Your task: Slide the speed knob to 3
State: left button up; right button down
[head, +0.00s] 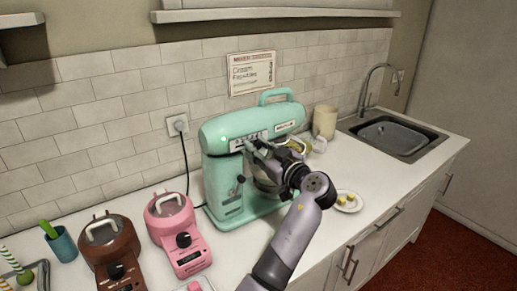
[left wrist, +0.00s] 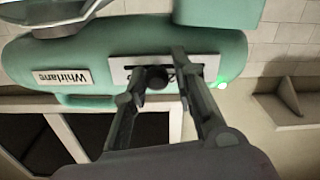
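The mint-green stand mixer (head: 228,170) stands on the counter against the tiled wall. Its speed plate (head: 250,137) is a pale panel on the side of the head, partly hidden by my gripper. In the left wrist view the mixer appears upside down. There the black speed knob (left wrist: 157,77) sits about mid-plate (left wrist: 120,72), and the scale marks cannot be read. My left gripper (head: 256,148) is at the plate. In the left wrist view its fingers (left wrist: 158,78) are apart, one on either side of the knob, with gaps visible. My right gripper is not in view.
A pink appliance (head: 175,231) and a brown one (head: 108,251) stand left of the mixer. A small plate with food (head: 347,201) and a beige canister (head: 324,121) are to its right, before the sink (head: 394,138). A green light (left wrist: 222,84) glows on the mixer.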

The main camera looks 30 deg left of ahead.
pick_arm(q)
jog(key=shift+o, duration=1.3)
jog(key=shift+d, duration=0.1)
jog(key=v, duration=0.7)
jog(key=shift+d, duration=0.2)
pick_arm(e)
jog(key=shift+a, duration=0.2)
pick_arm(q)
jog(key=shift+s, duration=0.1)
